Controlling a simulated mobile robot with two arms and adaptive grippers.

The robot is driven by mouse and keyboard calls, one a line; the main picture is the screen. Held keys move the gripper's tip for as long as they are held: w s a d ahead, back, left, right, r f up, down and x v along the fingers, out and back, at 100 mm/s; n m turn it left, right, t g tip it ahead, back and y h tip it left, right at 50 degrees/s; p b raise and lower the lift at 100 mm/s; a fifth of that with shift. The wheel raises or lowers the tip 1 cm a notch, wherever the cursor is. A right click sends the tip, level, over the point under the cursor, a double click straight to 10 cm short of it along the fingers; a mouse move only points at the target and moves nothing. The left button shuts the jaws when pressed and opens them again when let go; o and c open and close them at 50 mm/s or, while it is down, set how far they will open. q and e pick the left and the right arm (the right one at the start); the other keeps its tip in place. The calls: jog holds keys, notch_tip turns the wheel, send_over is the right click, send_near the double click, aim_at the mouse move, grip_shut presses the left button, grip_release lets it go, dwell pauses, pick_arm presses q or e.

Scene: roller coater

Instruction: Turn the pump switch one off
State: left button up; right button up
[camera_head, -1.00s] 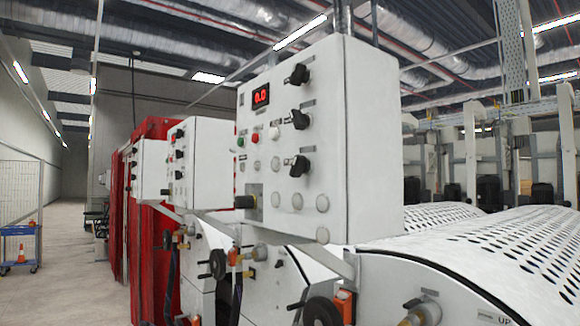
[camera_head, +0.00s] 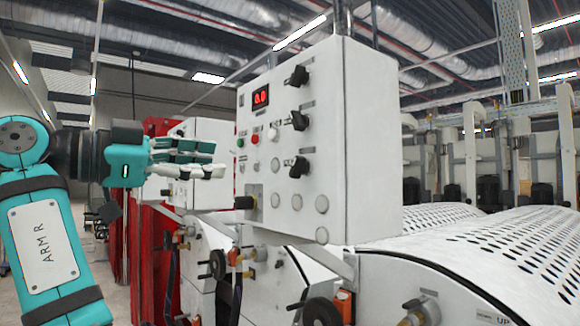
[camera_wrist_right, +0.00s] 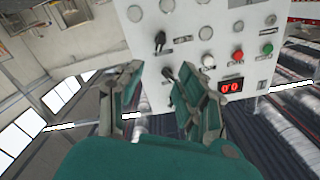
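The white control panel (camera_head: 342,195) has three black rotary switches in a column: an upper one (camera_head: 298,75), a middle one (camera_head: 299,120) and a lower one (camera_head: 299,167). Their labels are too small to read, so I cannot tell which is pump switch one. My right gripper (camera_head: 216,160) is left of the panel in the head view, fingers pointing at it. In the right wrist view my right gripper (camera_wrist_right: 160,88) is open and empty, with one switch (camera_wrist_right: 170,74) showing between the fingers and another (camera_wrist_right: 160,40) above. My left gripper is out of view.
The panel also bears a red display (camera_head: 260,96) reading 0.0 and green, red and white buttons. Another panel box (camera_head: 205,195) stands behind my right gripper. Perforated white covers (camera_head: 510,245) lie at the right. Valves and hoses are below the panel.

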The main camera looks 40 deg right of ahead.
aim_at(293, 167)
jog(key=d+p, duration=0.1)
jog(key=d, duration=0.4)
jog(key=s+d+p, duration=0.1)
jog(key=d, duration=0.4)
jog(key=d+p, duration=0.1)
jog(key=d, duration=0.5)
jog(key=shift+s, duration=0.4)
grip_shut()
